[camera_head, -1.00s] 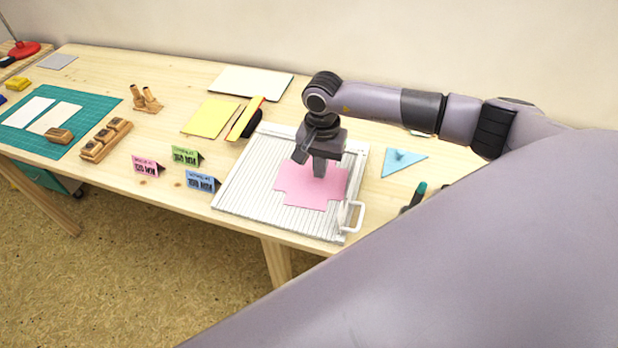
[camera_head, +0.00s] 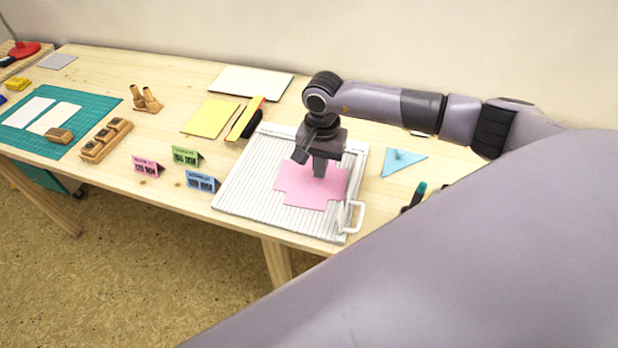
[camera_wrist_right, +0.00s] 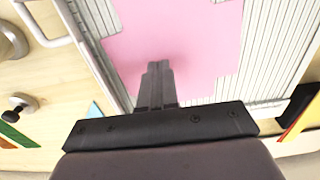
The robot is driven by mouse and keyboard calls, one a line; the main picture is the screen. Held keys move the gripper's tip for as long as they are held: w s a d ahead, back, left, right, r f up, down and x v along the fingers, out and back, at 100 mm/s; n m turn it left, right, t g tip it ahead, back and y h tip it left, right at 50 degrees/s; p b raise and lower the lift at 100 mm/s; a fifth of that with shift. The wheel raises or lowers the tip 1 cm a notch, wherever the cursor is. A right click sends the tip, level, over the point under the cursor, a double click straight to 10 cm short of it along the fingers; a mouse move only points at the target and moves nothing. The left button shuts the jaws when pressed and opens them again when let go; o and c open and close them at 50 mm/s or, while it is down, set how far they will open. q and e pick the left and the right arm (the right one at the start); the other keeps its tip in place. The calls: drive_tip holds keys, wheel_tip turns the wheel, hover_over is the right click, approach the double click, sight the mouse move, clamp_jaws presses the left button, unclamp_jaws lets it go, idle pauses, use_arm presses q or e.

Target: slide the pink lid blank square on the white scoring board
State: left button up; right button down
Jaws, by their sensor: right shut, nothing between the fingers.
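The pink lid blank (camera_head: 305,190) is a flat sheet with notched corners. It lies on the white scoring board (camera_head: 240,192), a ridged board with a handle at its front right corner. The blank sits toward the board's right side and looks slightly turned against the grooves. My right gripper (camera_head: 319,172) points down over the back part of the blank, shut and empty. In the right wrist view its closed fingers (camera_wrist_right: 157,75) overlap the blank (camera_wrist_right: 185,35); I cannot tell whether they touch it. My left gripper is not in view.
Yellow sheets (camera_head: 210,118) and a yellow and black strip (camera_head: 246,118) lie behind left. Small folded cards (camera_head: 203,181) stand left of the board. A green mat (camera_head: 95,108) lies far left.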

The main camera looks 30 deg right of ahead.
drive_tip(key=shift+f+b, duration=0.85)
drive_tip(key=shift+f, duration=0.05)
idle(0.4)
drive_tip(key=shift+w+d, duration=0.1)
drive_tip(key=shift+w+d+r+b, duration=0.1)
drive_tip(key=shift+w+d+b, duration=0.5)
drive_tip(key=shift+d+b, duration=0.1)
idle(0.4)
drive_tip(key=shift+w+d+b, duration=0.35)
drive_tip(key=shift+d+b, duration=0.05)
drive_tip(key=shift+b, duration=0.2)
drive_tip(key=shift+w+d+b, duration=0.25)
drive_tip(key=shift+d+b, duration=0.05)
drive_tip(key=shift+d, duration=0.05)
drive_tip(key=shift+d, duration=0.1)
